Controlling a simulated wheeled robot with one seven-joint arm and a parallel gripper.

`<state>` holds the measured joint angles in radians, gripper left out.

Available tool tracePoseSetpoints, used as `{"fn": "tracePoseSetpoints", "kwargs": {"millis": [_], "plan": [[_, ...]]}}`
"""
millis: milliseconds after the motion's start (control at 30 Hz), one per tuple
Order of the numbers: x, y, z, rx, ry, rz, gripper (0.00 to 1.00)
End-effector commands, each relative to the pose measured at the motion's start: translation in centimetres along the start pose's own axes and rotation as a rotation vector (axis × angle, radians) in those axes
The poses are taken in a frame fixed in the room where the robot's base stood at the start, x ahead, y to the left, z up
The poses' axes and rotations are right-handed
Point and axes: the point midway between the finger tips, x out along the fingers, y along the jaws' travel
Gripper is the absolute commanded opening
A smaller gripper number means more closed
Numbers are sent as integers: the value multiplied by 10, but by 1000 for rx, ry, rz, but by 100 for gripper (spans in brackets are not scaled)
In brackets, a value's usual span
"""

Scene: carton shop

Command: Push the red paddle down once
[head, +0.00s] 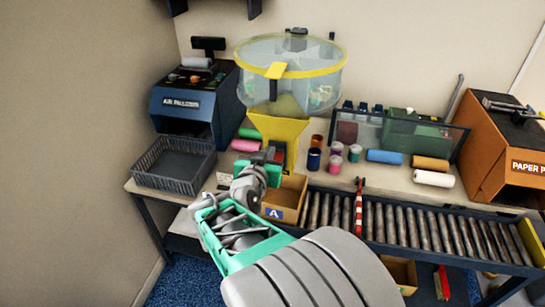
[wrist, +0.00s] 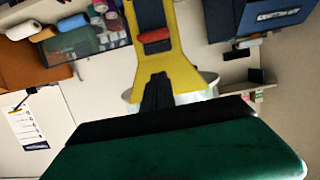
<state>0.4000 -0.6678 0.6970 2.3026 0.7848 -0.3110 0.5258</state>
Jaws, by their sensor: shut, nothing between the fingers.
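The red paddle (wrist: 153,36) shows in the wrist view as a short red bar on the dark middle strip of the yellow dispenser chute (wrist: 180,72). In the head view a bit of the red paddle (head: 272,153) shows at the front of the yellow funnel (head: 276,127), partly hidden by my gripper. My gripper (head: 262,160) is shut and empty, close in front of the chute. Its dark fingers (wrist: 157,92) point toward the chute in the wrist view, apart from the paddle in that picture. Whether they touch anything is not clear.
A clear drum (head: 290,75) with a yellow rim tops the funnel. An open carton marked A (head: 283,213) sits below it at the roller conveyor (head: 400,222). A grey basket (head: 174,160) stands left; paint pots and coloured rolls (head: 385,157) stand right.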

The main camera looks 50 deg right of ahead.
Motion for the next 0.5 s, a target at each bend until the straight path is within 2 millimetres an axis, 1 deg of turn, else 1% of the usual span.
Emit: {"fn": "tracePoseSetpoints", "kwargs": {"millis": [33, 200, 233, 300, 400, 500], "plan": [[12, 2, 0, 0, -2, 7, 0], [48, 2, 2, 1, -2, 4, 0], [48, 0, 15, -1, -3, -1, 0], [50, -1, 27, -2, -2, -2, 0], [52, -1, 36, -1, 0, -3, 0], [53, -1, 40, -1, 0, -4, 0]]}}
